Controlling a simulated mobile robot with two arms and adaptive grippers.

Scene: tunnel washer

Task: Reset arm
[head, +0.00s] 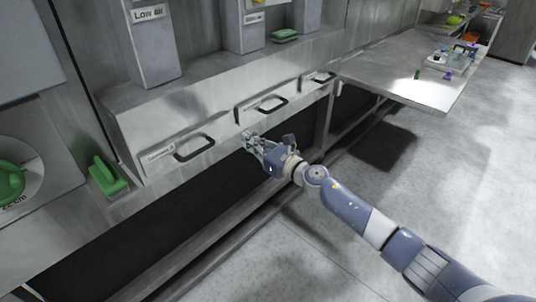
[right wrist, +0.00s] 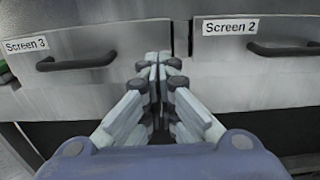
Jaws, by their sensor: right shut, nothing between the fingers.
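My right gripper (head: 248,136) is at the end of the arm that comes in from the lower right in the head view. It is just in front of the metal drawer fronts, below the gap between two dark handles. In the right wrist view its fingers (right wrist: 160,62) are together with nothing between them. They point at the seam between the drawer labelled Screen 3 (right wrist: 85,80) and the drawer labelled Screen 2 (right wrist: 240,75). I cannot tell whether the fingertips touch the metal. My left gripper is not in view.
Dark handles (head: 194,148) stick out from the drawer fronts. Below them is a dark open space (head: 150,240). A metal table (head: 400,75) with small items stands at the upper right. The grey floor (head: 450,200) at the right is clear.

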